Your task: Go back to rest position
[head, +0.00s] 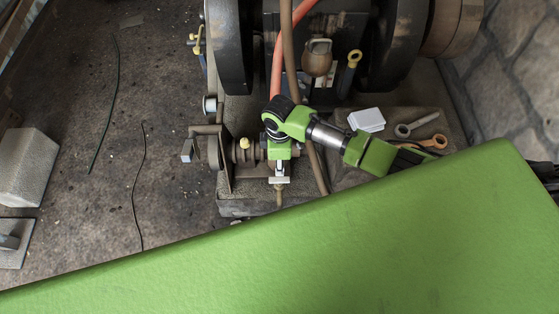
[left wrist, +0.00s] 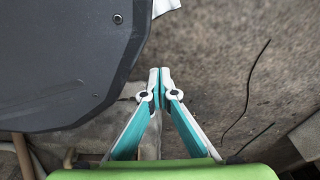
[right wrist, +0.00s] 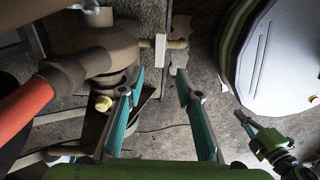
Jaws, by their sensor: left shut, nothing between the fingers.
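My right arm reaches in from the right in the head view, over the belt machine (head: 240,100). Its gripper (head: 279,178) points down in front of the machine's lower edge. In the right wrist view the right gripper (right wrist: 160,78) is open, with nothing between its fingers. A large green surface of mine covers the lower part of the head view.
An orange-red hose (head: 277,75) and a brown belt (head: 288,50) run close to my right wrist. Thin black cables (head: 139,185) lie on the open floor at left, near grey blocks (head: 27,165).

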